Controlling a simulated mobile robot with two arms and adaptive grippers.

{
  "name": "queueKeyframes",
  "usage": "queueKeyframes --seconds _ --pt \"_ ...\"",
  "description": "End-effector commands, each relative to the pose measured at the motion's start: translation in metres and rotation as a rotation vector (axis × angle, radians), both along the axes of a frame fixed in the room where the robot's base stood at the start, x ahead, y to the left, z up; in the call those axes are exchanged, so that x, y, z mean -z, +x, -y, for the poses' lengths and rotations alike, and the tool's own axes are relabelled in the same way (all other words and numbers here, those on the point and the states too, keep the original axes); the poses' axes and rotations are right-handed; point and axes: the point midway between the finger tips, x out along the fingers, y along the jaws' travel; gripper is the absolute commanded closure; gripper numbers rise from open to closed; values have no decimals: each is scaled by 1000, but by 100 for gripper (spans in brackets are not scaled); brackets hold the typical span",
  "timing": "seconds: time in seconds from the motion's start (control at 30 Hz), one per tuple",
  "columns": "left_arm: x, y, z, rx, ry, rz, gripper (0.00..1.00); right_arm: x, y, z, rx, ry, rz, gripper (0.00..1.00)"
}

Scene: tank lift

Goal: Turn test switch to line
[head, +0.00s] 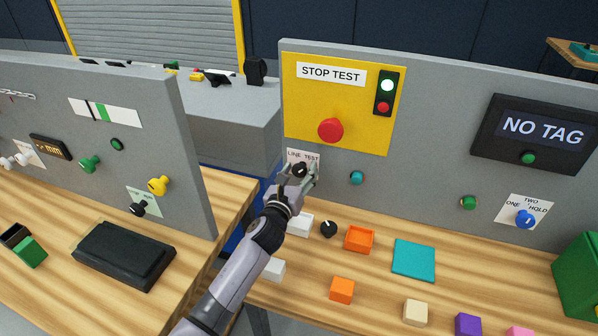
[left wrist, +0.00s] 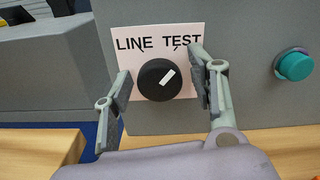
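In the head view the switch (head: 299,170) is partly hidden by my left gripper (head: 302,174). In the left wrist view the left gripper (left wrist: 162,82) is open, with one finger on each side of the knob. A gap shows between the knob and each finger. My right gripper is not in view.
A yellow STOP TEST panel (head: 305,110) with a red button (head: 331,130) is above the switch. A teal button (left wrist: 295,65) is to its right. Below, the wooden table holds a black knob (head: 328,228), an orange tray (head: 359,239) and several blocks.

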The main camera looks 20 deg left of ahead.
Motion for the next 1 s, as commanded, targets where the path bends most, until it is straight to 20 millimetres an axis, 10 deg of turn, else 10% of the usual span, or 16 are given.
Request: queueKeyframes --seconds 0.67,1.0 --pt "0 0 0 0 0 0 94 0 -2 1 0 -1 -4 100" --pt "0 0 0 0 -49 -2 95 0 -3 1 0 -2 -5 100"
